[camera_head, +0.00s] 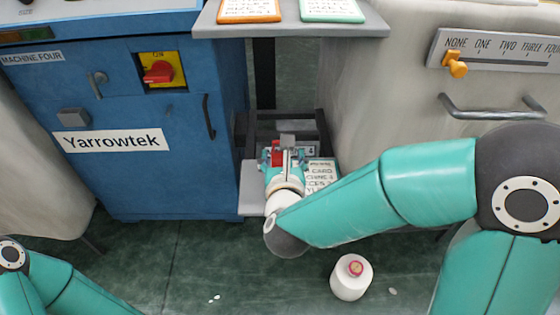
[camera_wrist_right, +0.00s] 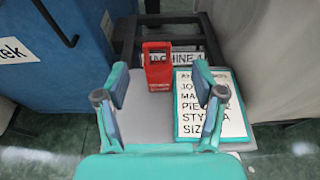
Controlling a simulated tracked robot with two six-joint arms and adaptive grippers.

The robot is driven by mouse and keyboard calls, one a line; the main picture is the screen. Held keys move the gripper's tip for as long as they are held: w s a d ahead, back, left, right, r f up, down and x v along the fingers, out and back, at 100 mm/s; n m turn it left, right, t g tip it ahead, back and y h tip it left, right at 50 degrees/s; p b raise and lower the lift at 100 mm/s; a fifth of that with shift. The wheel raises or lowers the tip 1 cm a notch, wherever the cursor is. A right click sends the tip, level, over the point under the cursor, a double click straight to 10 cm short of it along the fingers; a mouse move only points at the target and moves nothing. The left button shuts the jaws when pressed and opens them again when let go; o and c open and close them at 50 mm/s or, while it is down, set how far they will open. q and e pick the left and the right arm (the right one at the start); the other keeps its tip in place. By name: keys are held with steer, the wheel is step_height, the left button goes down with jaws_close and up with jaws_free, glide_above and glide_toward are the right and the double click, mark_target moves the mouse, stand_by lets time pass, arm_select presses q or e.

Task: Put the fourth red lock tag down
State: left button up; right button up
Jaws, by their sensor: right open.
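The red lock tag (camera_wrist_right: 158,72) rests on a small grey shelf (camera_wrist_right: 141,120) in the right wrist view, beyond and between my right gripper's fingertips (camera_wrist_right: 158,95). A gap shows between the tag and both fingers. In the head view the tag (camera_head: 276,153) is partly hidden by my right gripper (camera_head: 284,152), which is open over the shelf. My left arm shows at the lower left of the head view, but its gripper is out of frame.
A teal-framed job card (camera_wrist_right: 211,105) lies right of the tag, with a machine label (camera_wrist_right: 186,58) behind. A dark frame stands behind the shelf. The blue cabinet (camera_head: 120,185) with a red switch (camera_head: 158,73) is left.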

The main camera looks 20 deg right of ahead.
steer(key=b, duration=0.1)
glide_above(280, 159)
steer(key=s, duration=0.1)
steer(key=shift+f, duration=0.8)
steer(key=shift+s+a, duration=0.1)
steer(key=shift+a, duration=0.1)
steer(key=shift+r, duration=0.1)
steer(key=c, duration=1.2)
